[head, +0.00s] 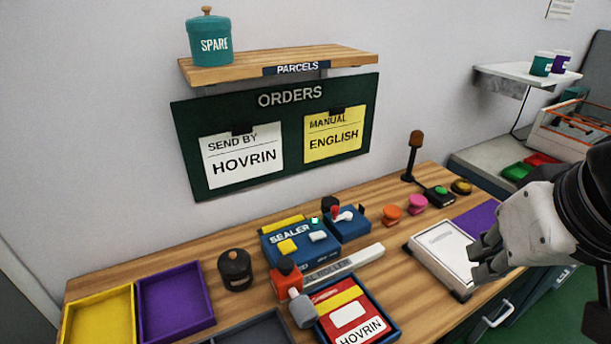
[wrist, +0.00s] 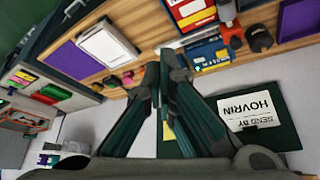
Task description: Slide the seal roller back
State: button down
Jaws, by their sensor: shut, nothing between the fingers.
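The seal roller (head: 286,278) is a red-orange block with a grey rounded end, at the left end of a pale rail (head: 345,264) whose visible lettering reads "AL ROLLER". It stands in front of the blue sealer (head: 298,243), beside a blue tray (head: 391,322) holding a red and yellow parcel (head: 349,313) labelled HOVRIN. In the wrist view, which is upside down, an orange part of the roller (wrist: 227,12) shows near the top edge.
Yellow (head: 98,318) and purple (head: 175,303) trays and a dark lidded pot (head: 235,270) stand at the left. The ORDERS board (head: 285,135) hangs behind.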

aim_at(295, 290)
dwell(0.5)
jog(key=w+a+f+n+g+b, duration=0.2)
jog(key=w+a+f+n+b, duration=0.25)
jog(key=w+a+n, duration=0.35)
jog(key=w+a+f+n+g+h+b, duration=0.1)
jog(key=w+a+f+n+b, duration=0.15)
jog(key=a+f+n, duration=0.55)
jog(key=w+a+f+n+g+h+b, duration=0.1)
jog(key=w+a+f+n+b, duration=0.2)
jog(key=a+f, duration=0.6)
jog(key=s+a+f+n+h, duration=0.1)
jog(key=s+a+f+n, duration=0.1)
jog(key=a+f+n, duration=0.45)
jog(key=shift+m, duration=0.75)
jog(key=x, duration=0.2)
jog(key=b+x, duration=0.1)
jog(key=x, duration=0.1)
jog(key=a+x, duration=0.1)
jog(key=x, duration=0.2)
jog(key=shift+w+f+b, duration=0.1)
jog(key=shift+w+b, duration=0.05)
jog(key=shift+b, duration=0.15)
jog(key=shift+w+d, duration=0.3)
jog(key=shift+d, duration=0.25)
jog(key=shift+w+d, duration=0.35)
jog(key=shift+d, duration=0.2)
jog(key=shift+w+d+f, duration=0.15)
jog(key=shift+w+d, duration=0.2)
jog(key=shift+d, duration=0.2)
